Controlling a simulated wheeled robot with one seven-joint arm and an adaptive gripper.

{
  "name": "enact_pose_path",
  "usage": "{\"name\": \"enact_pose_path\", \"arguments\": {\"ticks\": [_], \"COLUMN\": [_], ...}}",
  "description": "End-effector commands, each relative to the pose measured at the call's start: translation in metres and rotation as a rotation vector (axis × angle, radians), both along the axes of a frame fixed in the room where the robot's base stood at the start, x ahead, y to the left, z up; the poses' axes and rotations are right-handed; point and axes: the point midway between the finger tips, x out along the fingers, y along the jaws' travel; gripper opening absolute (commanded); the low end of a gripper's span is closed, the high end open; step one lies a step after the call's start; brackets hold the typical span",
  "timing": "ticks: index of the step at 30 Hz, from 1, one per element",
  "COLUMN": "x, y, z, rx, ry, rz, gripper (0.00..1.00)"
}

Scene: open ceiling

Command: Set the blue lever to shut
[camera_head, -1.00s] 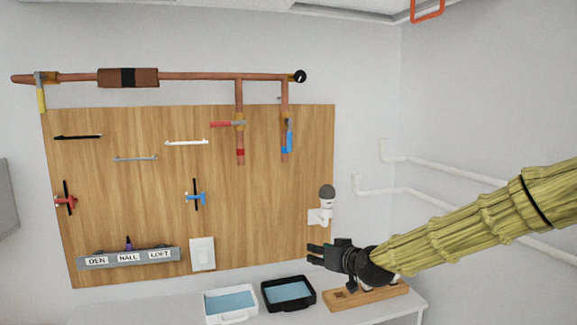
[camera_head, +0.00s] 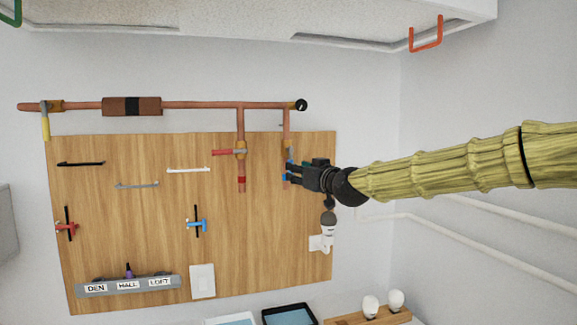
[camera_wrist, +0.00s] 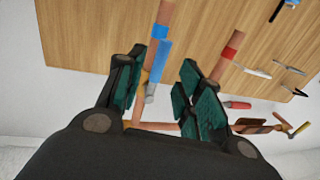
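The blue lever (camera_wrist: 159,62) lies along the right vertical copper pipe, roughly in line with it. In the wrist view it shows between the two fingers of my gripper (camera_wrist: 160,85), which are spread apart on either side. I cannot tell whether either finger touches it. In the head view my gripper (camera_head: 288,172) is in front of the lever, coming from the right, and hides most of it; only small blue parts show. A blue band (camera_wrist: 160,31) is on the pipe beside the lever's end.
The red lever (camera_head: 226,152) sticks out left on the neighbouring pipe. A horizontal pipe (camera_head: 200,104) with a black gauge (camera_head: 301,105) runs above the wooden board (camera_head: 130,230). A grey-topped fixture (camera_head: 327,228) is below my gripper. Free room lies right of the board.

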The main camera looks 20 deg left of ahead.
Motion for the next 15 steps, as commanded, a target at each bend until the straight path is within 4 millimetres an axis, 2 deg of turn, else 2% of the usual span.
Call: {"name": "enact_pose_path", "arguments": {"ticks": [7, 15], "x": [0.025, 0.037], "y": [0.025, 0.038], "z": [0.002, 0.0], "rx": [0.001, 0.0], "ry": [0.001, 0.001], "rz": [0.0, 0.001], "gripper": [0.36, 0.36]}}
